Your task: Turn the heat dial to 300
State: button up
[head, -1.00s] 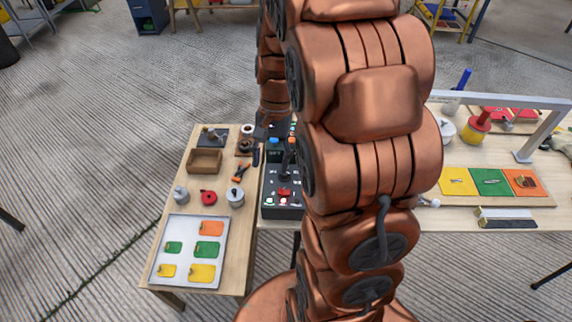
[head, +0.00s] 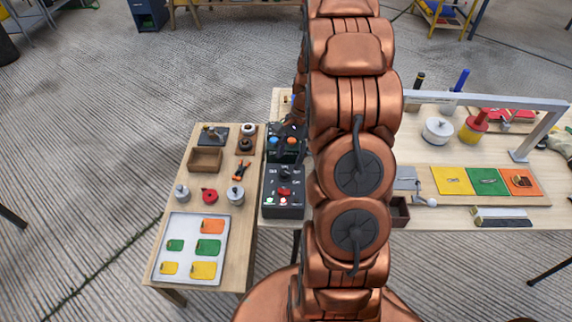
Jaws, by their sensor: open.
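The black control box (head: 269,202) stands on the table left of my arm, with a dial at its top, a red knob (head: 284,190) and small lit buttons along its front edge. Behind it is a second dark panel (head: 286,157) with a blue knob (head: 274,140) and an orange knob (head: 292,141). The labels and dial readings are too small to read, so I cannot tell which is the heat dial. My gripper (head: 290,123) is open at the back edge of the second panel, small and partly hidden by my arm. I cannot tell whether it touches anything.
On the left table are a wooden box (head: 206,159), orange-handled pliers (head: 241,171), several small pots and a white tray (head: 160,250) with coloured tags. On the right table are a grey frame (head: 545,133), a white pot (head: 438,131) and coloured squares (head: 452,181).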

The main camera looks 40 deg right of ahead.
aim_at(285, 171)
jog(key=shift+p+x, duration=0.45)
jog(key=shift+x, duration=1.55)
grip_shut()
